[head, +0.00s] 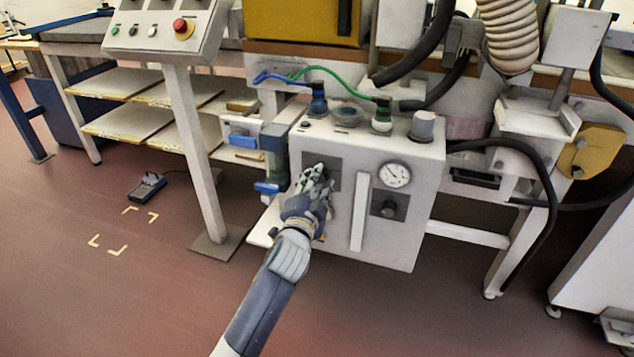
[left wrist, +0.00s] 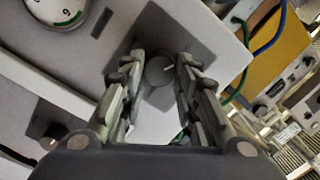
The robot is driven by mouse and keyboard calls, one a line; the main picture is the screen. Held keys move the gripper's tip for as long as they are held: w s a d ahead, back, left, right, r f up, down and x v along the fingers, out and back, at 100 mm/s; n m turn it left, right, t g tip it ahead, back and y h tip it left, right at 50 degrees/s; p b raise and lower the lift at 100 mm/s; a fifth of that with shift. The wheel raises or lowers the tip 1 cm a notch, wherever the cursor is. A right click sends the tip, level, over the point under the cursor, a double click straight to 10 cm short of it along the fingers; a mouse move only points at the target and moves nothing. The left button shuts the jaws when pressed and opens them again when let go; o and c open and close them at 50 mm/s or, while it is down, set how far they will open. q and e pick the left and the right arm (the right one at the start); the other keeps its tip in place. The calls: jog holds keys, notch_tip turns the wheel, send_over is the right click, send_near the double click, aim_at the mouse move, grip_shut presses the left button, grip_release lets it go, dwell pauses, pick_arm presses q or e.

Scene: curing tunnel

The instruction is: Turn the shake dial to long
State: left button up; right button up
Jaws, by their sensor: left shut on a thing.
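A white box-shaped unit (head: 290,150) stands under the bench and has two dark square plates with knobs on its front. My left gripper (head: 320,174) is at the left plate (head: 334,165) and hides its knob in the head view. In the left wrist view, a round grey dial (left wrist: 160,70) sits between the two fingers of my left gripper (left wrist: 160,77), which are closed on its sides. The other knob (head: 389,208) is on the right plate and also shows in the left wrist view (left wrist: 48,134). I cannot read any dial labels. My right gripper is not in view.
A round gauge (head: 395,175) and a white vertical bar (head: 360,211) are right of my left gripper. A blue-handled valve (head: 268,187) is close on its left. Green and blue hoses and a black hose (head: 535,170) run around the unit. The floor in front is clear.

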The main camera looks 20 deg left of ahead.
pick_arm(q)
jog(key=shift+a+f+m+h+p, duration=0.1)
jog(key=shift+m+h+p, duration=0.9)
jog(key=shift+m, duration=3.95)
jog(key=shift+a+f+m+h+p, duration=0.15)
jog(key=shift+m+p, duration=1.7)
jog(key=shift+m, duration=3.15)
jog(key=shift+a+f+m+h+p, duration=0.1)
jog(key=shift+m+h+p, duration=0.85)
jog(key=shift+m, duration=4)
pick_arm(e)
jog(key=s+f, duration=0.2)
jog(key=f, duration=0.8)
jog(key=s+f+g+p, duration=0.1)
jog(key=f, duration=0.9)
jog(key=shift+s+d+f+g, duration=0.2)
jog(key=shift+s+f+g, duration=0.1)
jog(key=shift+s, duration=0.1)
pick_arm(q)
jog(key=shift+y, duration=0.5)
